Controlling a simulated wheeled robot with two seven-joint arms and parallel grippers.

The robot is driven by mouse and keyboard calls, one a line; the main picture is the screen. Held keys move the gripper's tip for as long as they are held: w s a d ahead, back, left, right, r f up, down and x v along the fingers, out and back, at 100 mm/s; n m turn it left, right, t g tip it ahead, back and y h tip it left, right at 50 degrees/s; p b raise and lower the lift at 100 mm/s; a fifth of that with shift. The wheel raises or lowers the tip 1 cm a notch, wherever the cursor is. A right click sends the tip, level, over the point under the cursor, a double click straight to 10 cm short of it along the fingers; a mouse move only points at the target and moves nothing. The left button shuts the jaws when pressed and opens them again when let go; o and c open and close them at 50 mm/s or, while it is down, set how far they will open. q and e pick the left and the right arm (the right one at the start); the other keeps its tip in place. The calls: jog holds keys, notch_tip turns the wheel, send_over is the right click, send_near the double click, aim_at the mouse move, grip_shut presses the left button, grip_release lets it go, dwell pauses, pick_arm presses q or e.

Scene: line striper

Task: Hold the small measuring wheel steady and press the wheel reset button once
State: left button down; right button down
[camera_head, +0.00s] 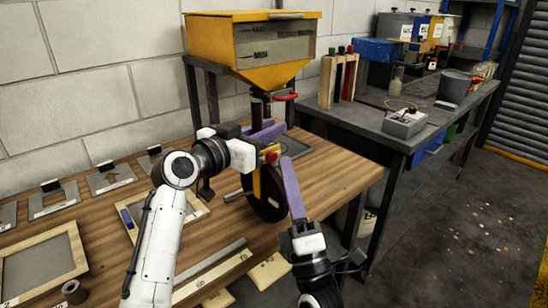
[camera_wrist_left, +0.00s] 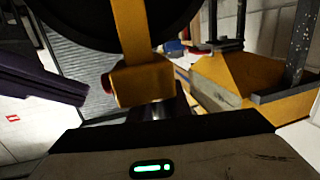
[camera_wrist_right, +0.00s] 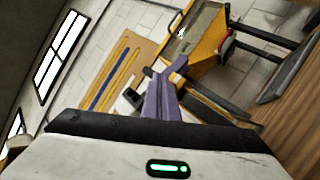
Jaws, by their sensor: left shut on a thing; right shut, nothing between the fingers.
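My left gripper (camera_head: 265,138), with purple fingers, is shut on the top of the yellow fork; the fork's yellow block also shows in the left wrist view (camera_wrist_left: 145,82). The red reset button (camera_head: 271,156) sits on the block's side; it also shows in the left wrist view (camera_wrist_left: 107,83). My right gripper (camera_head: 287,161) is shut and empty, its purple tips just right of the button, apart from it. In the right wrist view its fingers (camera_wrist_right: 165,98) are together.
A yellow hopper (camera_head: 262,73) stands behind the wheel. The wooden table (camera_head: 335,175) holds stencil frames (camera_head: 40,265) at the left. A dark bench (camera_head: 400,135) with a grey box (camera_head: 405,124) stands back right. The floor (camera_head: 455,230) at the right is open.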

dwell(0.8)
jog(key=shift+w+a, duration=0.25)
jog(key=shift+w, duration=0.1)
jog(key=shift+w+a, duration=0.25)
jog(key=shift+w, duration=0.15)
dwell(0.7)
jog(key=shift+s+d, duration=0.1)
jog(key=shift+s, duration=0.05)
jog(key=shift+s+d, duration=0.4)
jog(key=shift+s, duration=0.2)
jog(key=shift+s+d, duration=0.75)
jog(key=shift+s, duration=0.3)
jog(key=shift+s+d, duration=0.75)
jog(key=shift+s, duration=0.25)
pick_arm(q)
jog(key=c, duration=1.6)
grip_release()
